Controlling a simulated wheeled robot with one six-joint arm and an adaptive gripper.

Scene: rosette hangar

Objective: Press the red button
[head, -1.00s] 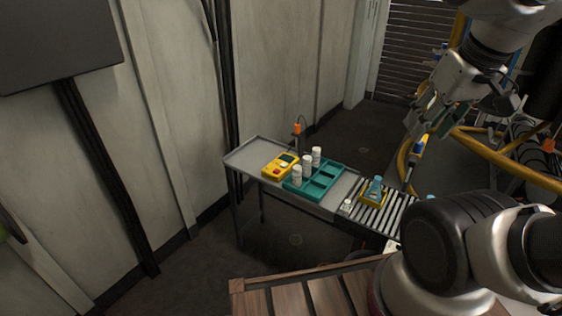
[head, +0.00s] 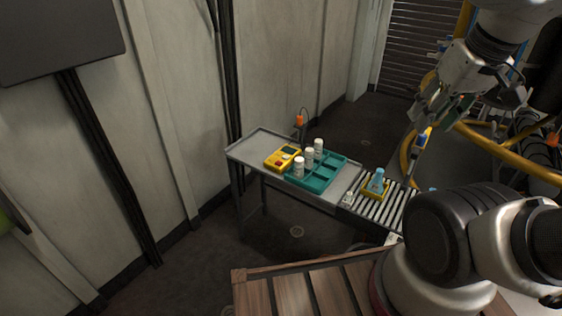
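A yellow device (head: 286,154) lies on the grey tray-like table (head: 243,149), near its left end. It has a dark display and a small red button (head: 279,163) on its near left part. My gripper (head: 440,113) hangs at the upper right, well to the right of the device and apart from it. Its dark fingers look spread, with nothing clearly held between them. Nothing covers the red button in the head view.
A teal compartment tray (head: 326,174) with several white bottles stands right beside the device. A roller conveyor (head: 382,208) carries a yellow holder with a blue bottle (head: 377,181). An orange-topped post (head: 299,121) stands behind. Yellow hoses are at the right.

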